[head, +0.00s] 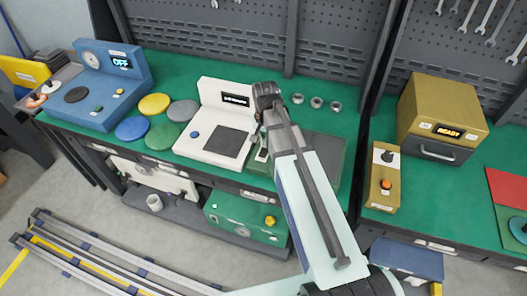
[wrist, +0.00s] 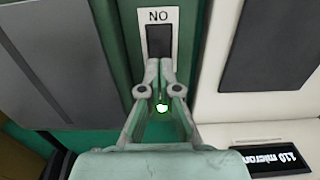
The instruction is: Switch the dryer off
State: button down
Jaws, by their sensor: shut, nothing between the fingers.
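In the wrist view a green unit (wrist: 125,45) has a dark rocker switch (wrist: 159,42) on a pale plate, with lettering reading ON upside down. My gripper (wrist: 159,66) is shut and empty, its fingertips at the switch's near edge; I cannot tell whether they touch it. A green lamp (wrist: 161,108) glows between the fingers. In the head view the green unit (head: 331,150) with a dark grey top stands right of the white machine, partly behind my arm. My fingertips are hidden there. No label in view says dryer.
The white machine (head: 190,146) with a small display stands directly left of the green unit. A brass box (head: 440,105) reading READY and a small brass control box (head: 383,168) are at the right. A blue unit (head: 98,98) reading OFF is at the left. Several metal rings lie behind.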

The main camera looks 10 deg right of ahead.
jog(key=shift+f+b, duration=0.6)
jog(key=shift+f, duration=0.55)
dwell(0.9)
jog(key=shift+r, duration=0.15)
jog(key=shift+r+p, duration=2.6)
jog(key=shift+r, duration=0.8)
